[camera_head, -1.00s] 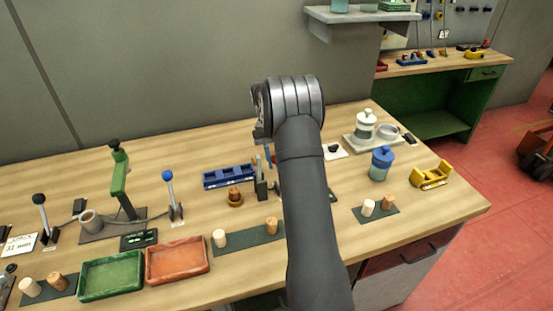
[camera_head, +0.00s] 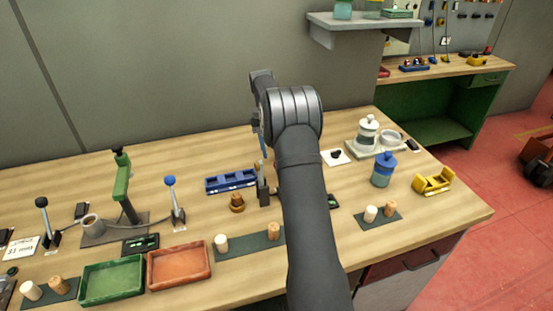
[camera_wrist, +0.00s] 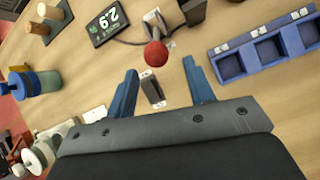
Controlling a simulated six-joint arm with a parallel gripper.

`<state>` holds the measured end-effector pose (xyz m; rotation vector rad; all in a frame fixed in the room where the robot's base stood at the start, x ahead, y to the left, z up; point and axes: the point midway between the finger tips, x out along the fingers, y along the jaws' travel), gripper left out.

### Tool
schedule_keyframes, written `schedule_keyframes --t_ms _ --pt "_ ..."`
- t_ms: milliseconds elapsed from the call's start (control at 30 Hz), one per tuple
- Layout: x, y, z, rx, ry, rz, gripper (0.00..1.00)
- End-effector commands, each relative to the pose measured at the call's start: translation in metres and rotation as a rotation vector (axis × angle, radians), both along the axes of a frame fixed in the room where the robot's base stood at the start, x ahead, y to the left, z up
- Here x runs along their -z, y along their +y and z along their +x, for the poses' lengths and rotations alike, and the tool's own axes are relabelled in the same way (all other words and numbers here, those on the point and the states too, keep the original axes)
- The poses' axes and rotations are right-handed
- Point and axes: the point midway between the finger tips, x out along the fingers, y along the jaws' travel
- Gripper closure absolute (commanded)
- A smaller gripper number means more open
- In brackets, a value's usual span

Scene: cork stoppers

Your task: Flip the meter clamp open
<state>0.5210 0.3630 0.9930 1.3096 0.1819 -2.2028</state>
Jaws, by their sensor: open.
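In the wrist view, a lever with a red ball knob (camera_wrist: 155,54) lies just beyond and between my fingertips. A small dark slotted base (camera_wrist: 153,90) on the table lies between my fingers. My gripper (camera_wrist: 162,80) has two blue fingers spread apart, with nothing held. The head view shows my gripper (camera_head: 262,148) over the middle of the table. My arm hides most of the lever and meter there; only the display's edge (camera_head: 332,201) shows.
A blue compartment tray (camera_head: 231,180) and a dark upright block (camera_head: 263,191) stand close by. Cork stoppers on a dark mat (camera_head: 248,242) are in front. A blue jar (camera_head: 382,170) and yellow cradle (camera_head: 433,181) are at right. A blue-knob lever (camera_head: 170,182) is at left.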

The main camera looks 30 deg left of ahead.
Motion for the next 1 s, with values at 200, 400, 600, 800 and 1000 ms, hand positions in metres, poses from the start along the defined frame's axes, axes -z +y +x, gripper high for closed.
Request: schedule_keyframes --t_ms 200,400,600,800,1000 --pt "-0.013 0.007 0.005 -0.001 0.001 0.000 0.51" --pt "-0.015 0.007 0.006 -0.001 0.001 0.000 0.51" --pt "-0.014 0.007 0.006 0.000 0.001 -0.001 0.51" --pt "-0.004 0.001 0.001 0.000 0.002 -0.001 0.51" --pt "0.019 -0.010 -0.008 0.002 0.000 -0.003 0.51"
